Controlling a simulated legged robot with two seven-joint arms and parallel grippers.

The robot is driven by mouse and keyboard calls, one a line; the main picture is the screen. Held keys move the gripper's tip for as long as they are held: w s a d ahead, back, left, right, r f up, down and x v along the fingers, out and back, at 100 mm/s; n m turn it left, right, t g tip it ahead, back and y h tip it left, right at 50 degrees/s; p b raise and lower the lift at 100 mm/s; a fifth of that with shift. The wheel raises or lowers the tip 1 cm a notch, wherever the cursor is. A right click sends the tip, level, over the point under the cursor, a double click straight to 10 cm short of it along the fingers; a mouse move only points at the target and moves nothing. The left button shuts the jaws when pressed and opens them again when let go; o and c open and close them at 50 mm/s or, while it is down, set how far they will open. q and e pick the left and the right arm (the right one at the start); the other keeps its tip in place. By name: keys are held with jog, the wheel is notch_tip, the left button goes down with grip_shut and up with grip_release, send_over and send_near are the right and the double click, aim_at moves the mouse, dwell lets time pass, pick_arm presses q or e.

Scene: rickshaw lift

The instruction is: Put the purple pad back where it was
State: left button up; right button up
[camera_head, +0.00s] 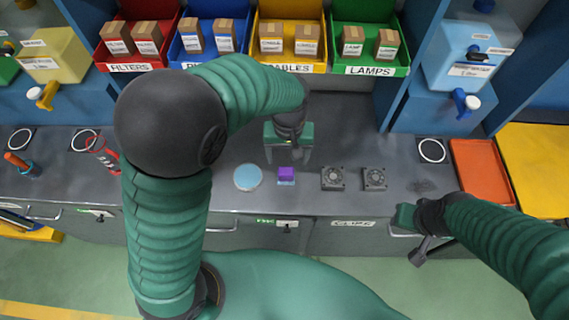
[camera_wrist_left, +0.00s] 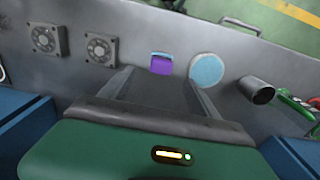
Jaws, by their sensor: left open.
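The purple pad (camera_head: 286,173) is a small block on the grey worktop, with a light blue strip along its near edge. It lies between a light blue disc (camera_head: 248,177) and two black fans (camera_head: 332,178). In the left wrist view the pad (camera_wrist_left: 161,64) shows just beyond the fingertips. My left gripper (camera_head: 288,157) is open and empty, pointing down just behind the pad, with its fingers apart. In the left wrist view nothing is between the fingers (camera_wrist_left: 160,90). My right gripper (camera_head: 421,250) hangs at the worktop's front edge on the right; its opening is unclear.
Labelled bins with small boxes (camera_head: 146,37) line the back. Drawers run below the front edge.

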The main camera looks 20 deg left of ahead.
pick_arm(q)
jog(key=s+a+f+m+t, duration=0.1)
jog(key=s+a+m+t, duration=0.1)
jog(key=s+a, duration=0.4)
jog(key=s+m+b, duration=0.1)
jog(key=s, duration=0.2)
jog(key=shift+a, duration=0.4)
jog(key=shift+w+a+f, duration=0.1)
jog(key=shift+w+a, duration=0.05)
jog(key=shift+a, duration=0.1)
jog(key=shift+d, duration=0.15)
